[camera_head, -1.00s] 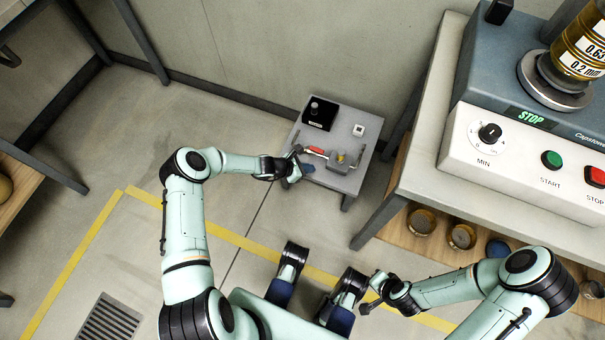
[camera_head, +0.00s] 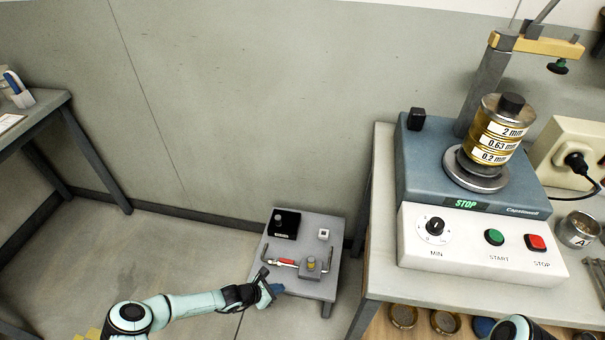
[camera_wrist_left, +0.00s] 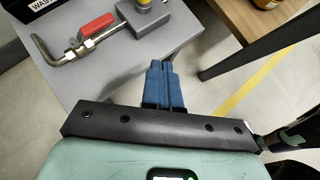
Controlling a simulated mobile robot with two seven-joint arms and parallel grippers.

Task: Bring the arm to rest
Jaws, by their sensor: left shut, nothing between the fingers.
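My left arm comes in from the bottom left in the head view. Its gripper (camera_head: 272,290) is at the near left edge of a small low grey table (camera_head: 322,285). In the left wrist view its blue fingers (camera_wrist_left: 163,85) are together with nothing between them, beside the table's edge. On the table is a pipe with a red-handled valve (camera_head: 286,262), which also shows in the left wrist view (camera_wrist_left: 97,25). It runs into a grey block with a yellow top (camera_head: 310,264). Only a joint of my right arm shows at the bottom right; its gripper is out of view.
A black box (camera_head: 284,224) and a small white item (camera_head: 323,234) stand on the low table. A bench with a sieve shaker (camera_head: 470,240) and stacked sieves (camera_head: 497,130) stands to the right. Another table (camera_head: 40,120) is at the left. The floor between is clear.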

